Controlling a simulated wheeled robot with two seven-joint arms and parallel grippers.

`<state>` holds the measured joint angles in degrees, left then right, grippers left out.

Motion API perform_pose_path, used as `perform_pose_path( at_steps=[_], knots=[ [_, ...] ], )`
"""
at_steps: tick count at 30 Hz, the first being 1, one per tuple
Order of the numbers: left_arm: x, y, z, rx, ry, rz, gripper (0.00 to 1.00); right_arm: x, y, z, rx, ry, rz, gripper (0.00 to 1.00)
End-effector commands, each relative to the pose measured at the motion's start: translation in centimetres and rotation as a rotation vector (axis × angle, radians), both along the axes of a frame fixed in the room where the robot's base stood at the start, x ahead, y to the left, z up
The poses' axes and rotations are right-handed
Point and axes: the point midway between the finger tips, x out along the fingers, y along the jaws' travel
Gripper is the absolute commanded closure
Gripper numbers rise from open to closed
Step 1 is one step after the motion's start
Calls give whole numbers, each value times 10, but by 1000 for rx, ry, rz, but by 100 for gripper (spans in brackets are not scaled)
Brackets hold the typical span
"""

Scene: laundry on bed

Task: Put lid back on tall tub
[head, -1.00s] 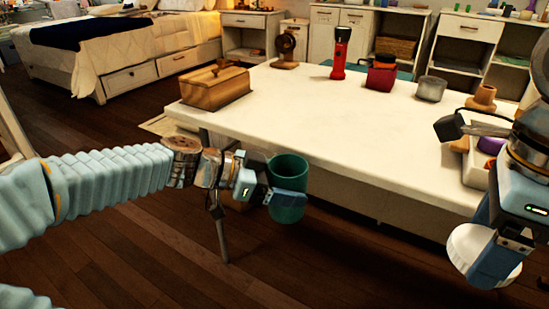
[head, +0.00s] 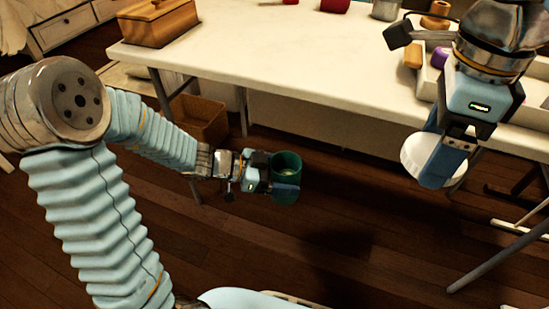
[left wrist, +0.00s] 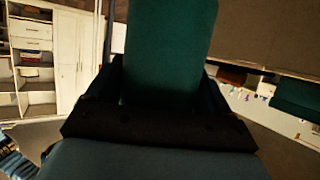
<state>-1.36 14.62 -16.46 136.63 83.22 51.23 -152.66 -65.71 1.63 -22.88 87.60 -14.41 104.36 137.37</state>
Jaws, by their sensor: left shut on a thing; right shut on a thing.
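The tall tub (head: 287,163) is a dark green cylinder, upright with its open top showing. My left gripper (head: 272,185) is shut on it and holds it in the air in front of the table's near edge. In the left wrist view the green tub (left wrist: 170,50) fills the middle between the fingers. A round white lid (head: 418,158) is at my right gripper (head: 442,160), which is shut on it. The lid is held to the right of the tub and apart from it, partly hidden by the fingers.
The white table (head: 300,55) stands behind both grippers. On it are a wooden box (head: 157,22), a grey pot (head: 386,9) and a tray with a purple item (head: 440,57). A wooden crate (head: 200,118) is under the table. The floor below the grippers is clear.

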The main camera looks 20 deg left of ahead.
Motion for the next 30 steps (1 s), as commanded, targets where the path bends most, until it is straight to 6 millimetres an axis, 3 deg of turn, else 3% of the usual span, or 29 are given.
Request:
perform_pose_path(
  at_steps=[17,30],
  knots=[
    [12,-45,-108,-2,4,-121,74,0,0,0,0,0,0,50],
    [15,-60,-141,1,7,-162,74,0,0,0,0,0,0,50]
  ],
)
